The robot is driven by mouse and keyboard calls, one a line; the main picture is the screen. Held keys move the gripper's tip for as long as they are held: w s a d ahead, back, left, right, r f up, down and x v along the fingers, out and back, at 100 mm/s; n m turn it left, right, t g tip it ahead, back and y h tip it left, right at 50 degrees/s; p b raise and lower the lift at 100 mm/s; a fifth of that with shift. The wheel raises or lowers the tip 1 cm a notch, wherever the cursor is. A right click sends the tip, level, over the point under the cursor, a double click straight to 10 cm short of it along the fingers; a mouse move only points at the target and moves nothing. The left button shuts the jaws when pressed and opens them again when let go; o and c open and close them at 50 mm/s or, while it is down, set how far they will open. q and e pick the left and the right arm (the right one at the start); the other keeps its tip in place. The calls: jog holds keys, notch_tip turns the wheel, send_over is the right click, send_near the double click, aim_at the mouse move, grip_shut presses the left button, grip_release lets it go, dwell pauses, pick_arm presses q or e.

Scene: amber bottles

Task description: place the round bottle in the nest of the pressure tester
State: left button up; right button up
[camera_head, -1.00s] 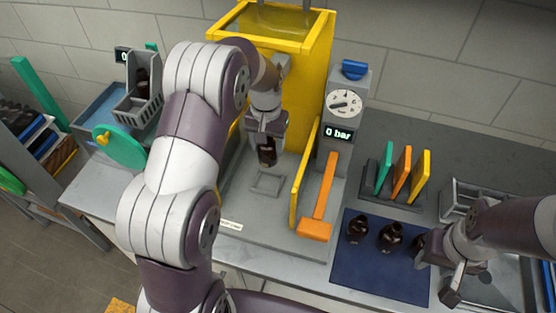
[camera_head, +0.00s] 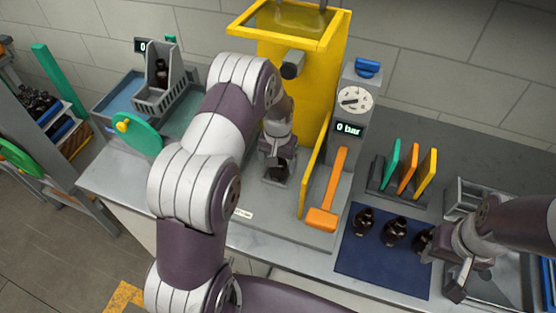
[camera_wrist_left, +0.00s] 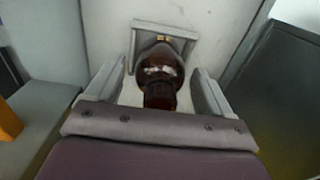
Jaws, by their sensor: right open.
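The round amber bottle (camera_head: 278,170) stands in the square grey nest (camera_wrist_left: 138,36) of the pressure tester (camera_head: 338,55), which has a yellow frame. The left wrist view shows the bottle's dark neck and round body (camera_wrist_left: 160,68) between the fingers. My left gripper (camera_head: 277,158) is around the bottle from above; its fingers (camera_wrist_left: 160,85) are open, with a narrow gap visible beside the glass. The bottle's base is partly hidden. My right gripper (camera_head: 443,273) is open at the right edge of the blue mat, close to a dark bottle (camera_head: 423,240).
Two more dark bottles (camera_head: 364,221) (camera_head: 395,231) stand on the blue mat (camera_head: 375,265). An orange lever (camera_head: 332,195) and a gauge reading 0 bar (camera_head: 349,129) are right of the nest. Coloured plates (camera_head: 409,168) stand in a rack. A grey holder (camera_head: 160,90) with a bottle is at left.

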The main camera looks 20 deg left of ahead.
pick_arm(q)
jog(key=shift+w, duration=0.1)
notch_tip(320, 180, up, 12)
jog(key=b, duration=0.3)
jog(key=shift+f, duration=0.25)
jog(key=shift+s+d+r, duration=0.1)
jog(key=shift+s+r, duration=0.15)
jog(key=shift+r, duration=0.1)
jog(key=s+d, duration=0.2)
jog(key=s, duration=0.7)
jog(key=s+d+m+t, duration=0.1)
jog(key=s+d, duration=0.2)
jog(key=s, duration=0.6)
jog(key=shift+s+f, duration=0.15)
jog(key=shift+s, duration=0.05)
jog(key=shift+s, duration=0.2)
jog(key=shift+w, duration=0.1)
